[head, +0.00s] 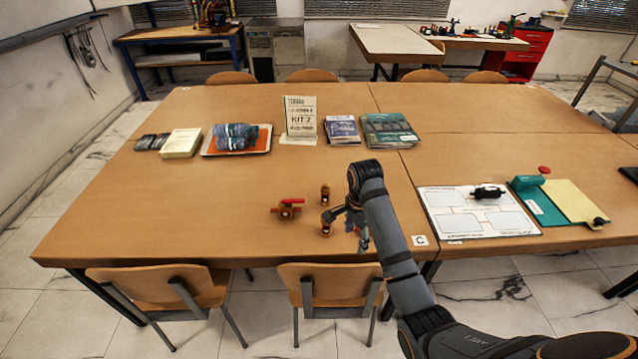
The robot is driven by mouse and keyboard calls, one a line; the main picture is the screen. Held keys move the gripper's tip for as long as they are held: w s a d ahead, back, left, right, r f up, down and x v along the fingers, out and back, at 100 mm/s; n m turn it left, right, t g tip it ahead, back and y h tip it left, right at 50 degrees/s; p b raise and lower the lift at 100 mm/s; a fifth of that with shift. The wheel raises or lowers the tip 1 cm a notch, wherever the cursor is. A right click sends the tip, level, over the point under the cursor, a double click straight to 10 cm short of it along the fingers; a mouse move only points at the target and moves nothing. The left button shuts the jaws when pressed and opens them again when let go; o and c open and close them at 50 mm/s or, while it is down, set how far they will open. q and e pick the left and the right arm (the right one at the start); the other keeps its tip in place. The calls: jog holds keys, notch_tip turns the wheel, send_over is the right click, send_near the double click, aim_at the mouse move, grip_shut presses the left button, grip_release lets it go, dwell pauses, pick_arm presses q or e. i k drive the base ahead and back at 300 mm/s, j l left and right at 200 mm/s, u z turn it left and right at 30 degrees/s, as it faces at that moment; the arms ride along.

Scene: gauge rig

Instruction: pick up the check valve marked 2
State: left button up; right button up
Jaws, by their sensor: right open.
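Two small upright brass fittings stand near the front middle of the table: one farther back (325,190) and one nearer (326,224). A brass valve with a red lever (287,209) lies to their left. I cannot read a number on any of them, so I cannot tell which is the check valve marked 2. My right gripper (347,229) is open, just right of the nearer fitting, its fingers pointing down and partly covering that fitting's right side. Whether it touches the fitting is unclear. My left gripper is not in view.
A white sheet (455,221) with a black part (489,192) lies to the right, beside a green and yellow board (575,203). A KIT 2 card (300,118), a tray (265,148) and booklets (390,130) stand behind. The table's left front is clear.

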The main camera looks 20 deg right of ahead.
aim_at(325, 189)
jog(key=i, duration=0.9)
